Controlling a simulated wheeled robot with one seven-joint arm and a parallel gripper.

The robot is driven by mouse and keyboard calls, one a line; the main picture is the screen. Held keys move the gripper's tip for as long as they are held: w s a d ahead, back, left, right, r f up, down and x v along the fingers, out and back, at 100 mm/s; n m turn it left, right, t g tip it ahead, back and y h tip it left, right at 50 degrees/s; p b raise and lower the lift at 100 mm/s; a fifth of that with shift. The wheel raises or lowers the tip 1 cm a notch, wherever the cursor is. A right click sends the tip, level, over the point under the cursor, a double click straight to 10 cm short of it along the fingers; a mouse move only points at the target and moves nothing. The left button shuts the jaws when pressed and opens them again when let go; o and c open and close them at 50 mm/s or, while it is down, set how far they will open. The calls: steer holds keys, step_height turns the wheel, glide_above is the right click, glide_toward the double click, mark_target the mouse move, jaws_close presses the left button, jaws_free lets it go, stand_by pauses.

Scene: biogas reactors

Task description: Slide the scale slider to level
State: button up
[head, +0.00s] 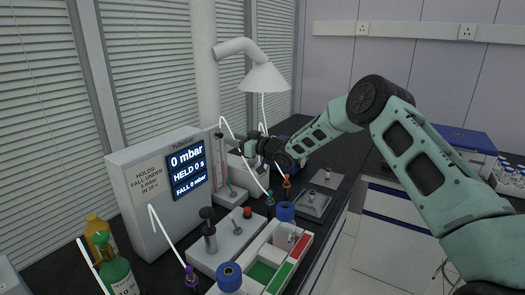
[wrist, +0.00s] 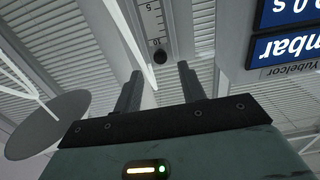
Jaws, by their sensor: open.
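A pale vertical scale (head: 218,158) stands on a small grey base right of the pressure display box. In the wrist view the scale (wrist: 151,22) appears upside down, with marks and the numbers 5 and 10. A round dark slider knob (wrist: 160,57) sits by the 10 end of the scale. My gripper (head: 247,147) is just right of the scale, pointing toward it. In the wrist view my gripper (wrist: 157,70) is open, and the knob appears between its two fingertips. Nothing is held; whether a finger touches the knob cannot be told.
The display box (head: 165,190) reads 0 mbar. A white tube (wrist: 130,35) passes close to the left finger. A grey block with a plunger (head: 228,238), a colored tray (head: 268,265) and blue-capped bottles crowd the front. A white lamp-like hood (head: 264,78) hangs above.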

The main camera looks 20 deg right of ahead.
steer(key=b+v, duration=0.3)
steer(key=v, duration=0.9)
steer(key=shift+s+d, duration=0.15)
steer(key=shift+s, duration=0.2)
steer(key=s+a+g+h, duration=0.6)
steer(key=s+a+g, duration=0.1)
steer(key=s+a, duration=1.05)
steer(key=s+f+g+h, duration=0.1)
steer(key=s+g+h, duration=0.1)
steer(key=s, duration=1.4)
steer(key=s+f+g+h, duration=0.1)
steer(key=s+g, duration=0.4)
steer(key=s, duration=1.1)
steer(key=shift+s+d+f+n+g+h, duration=0.15)
steer(key=shift+s+f+n+g+h, duration=0.2)
steer(key=shift+h, duration=0.15)
steer(key=shift+w+d, duration=0.1)
